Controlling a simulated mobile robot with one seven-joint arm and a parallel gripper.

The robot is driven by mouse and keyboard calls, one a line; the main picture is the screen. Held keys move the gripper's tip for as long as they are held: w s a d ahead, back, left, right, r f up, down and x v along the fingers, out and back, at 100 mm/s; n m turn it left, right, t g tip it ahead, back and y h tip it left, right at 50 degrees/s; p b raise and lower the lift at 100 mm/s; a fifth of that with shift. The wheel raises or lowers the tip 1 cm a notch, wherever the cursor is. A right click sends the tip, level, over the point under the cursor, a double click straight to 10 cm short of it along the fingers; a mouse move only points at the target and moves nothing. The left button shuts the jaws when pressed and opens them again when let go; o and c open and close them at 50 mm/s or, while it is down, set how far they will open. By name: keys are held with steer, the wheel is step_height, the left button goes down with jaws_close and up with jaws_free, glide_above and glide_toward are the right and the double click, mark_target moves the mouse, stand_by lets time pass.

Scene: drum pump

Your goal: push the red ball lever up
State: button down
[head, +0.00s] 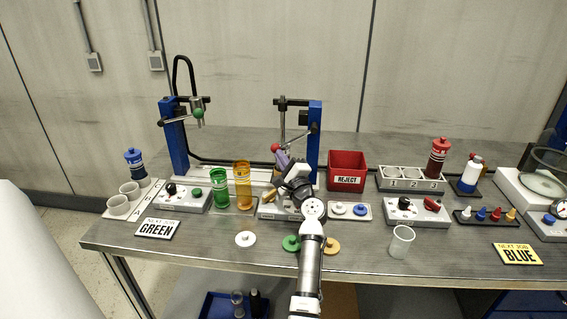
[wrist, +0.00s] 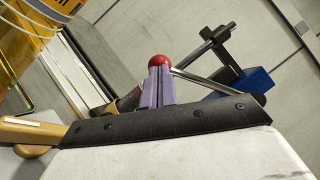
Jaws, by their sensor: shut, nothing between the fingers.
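The red ball (head: 275,148) is on the end of a thin metal lever rod on the right-hand blue press stand (head: 314,140). In the wrist view the red ball (wrist: 160,61) shows just above my purple fingertips, with its rod (wrist: 215,84) running to the right and down. My gripper (head: 282,158) is shut with nothing between its fingers. Its fingertips (wrist: 160,70) are directly below the ball, close to it or touching; I cannot tell which. My wrist hides the lower part of the right-hand stand in the head view.
A yellow cylinder (head: 242,184) and a green cylinder (head: 220,187) stand left of my gripper. The left stand has a green ball lever (head: 198,113). A red reject bin (head: 346,168) stands to the right. Control boxes line the bench; open space lies above the ball.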

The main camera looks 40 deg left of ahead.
steer(key=shift+s+a+r+m+t+b, duration=0.3)
steer(key=shift+a+r+m+b, duration=0.15)
steer(key=shift+m+b, duration=0.3)
step_height(320, 180, up, 7)
steer(key=s+a+m+t+b, duration=0.1)
steer(key=m+t+b, duration=0.1)
steer(key=m+t, duration=0.4)
steer(key=m, duration=0.3)
steer(key=shift+a+f+h+b, duration=0.2)
steer(key=shift+a+h+b, duration=0.1)
steer(key=shift+a, duration=0.05)
